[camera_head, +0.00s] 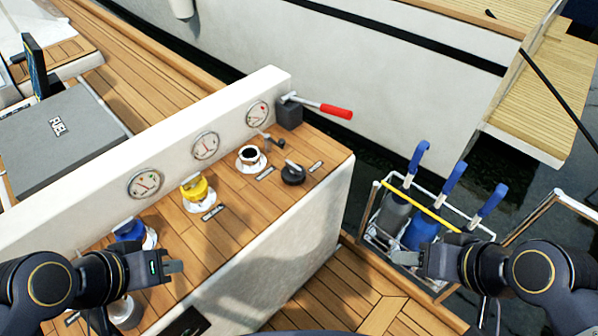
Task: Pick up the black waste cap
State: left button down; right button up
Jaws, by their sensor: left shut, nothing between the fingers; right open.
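The black waste cap (293,174) sits on the wooden counter near its right end, with a light-coloured handle on top. Just left of it is a white-rimmed round fitting (250,158) with a dark opening. My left gripper (178,267) is shut and empty over the left front of the counter, well to the left of the cap and nearer to me. My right gripper (405,258) is open and empty, right of the counter and in front of the bottle rack. Neither gripper touches the cap.
A yellow cap (194,188) and a blue cap (131,230) sit further left on the counter. A red-handled lever (325,108) stands behind the black cap. A gauge panel (175,163) walls the back.

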aim_at(288, 178)
jog(key=i+l+z, duration=0.1)
jog(key=i+l, duration=0.25)
jog(key=l, duration=0.15)
jog(key=i+l, duration=0.35)
jog(key=l, duration=0.15)
jog(key=z, duration=0.05)
